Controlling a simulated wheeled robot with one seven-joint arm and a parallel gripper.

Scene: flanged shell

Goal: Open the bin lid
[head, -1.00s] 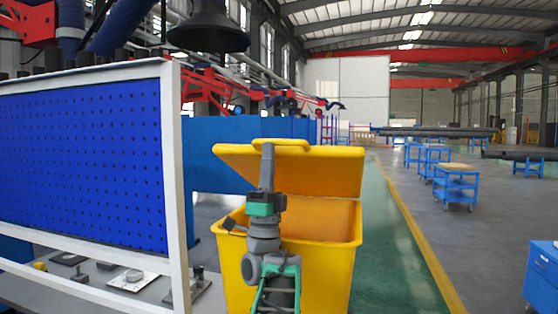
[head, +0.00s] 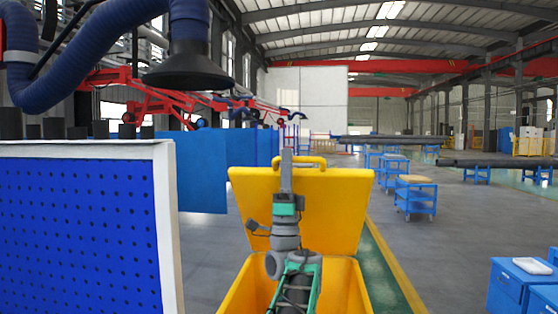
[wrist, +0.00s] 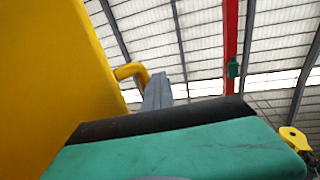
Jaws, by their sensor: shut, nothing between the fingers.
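The yellow bin (head: 345,288) stands in front of me, and its inside shows below the lid. Its yellow lid (head: 335,210) is raised and leans back steeply, well clear of the front rim. A yellow loop handle (head: 310,160) sits on the lid's top edge, and it also shows in the wrist view (wrist: 130,70). My gripper (head: 287,155) is shut and empty, with its tip up at the lid's top edge beside the handle. Whether the fingers touch the handle or the lid is hard to tell. In the wrist view the lid fills the left side.
A blue pegboard with a white frame (head: 165,230) stands close on the left. A blue cabinet (head: 510,285) is at the right edge. Blue carts (head: 415,197) stand farther off. The floor to the right of the bin is open.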

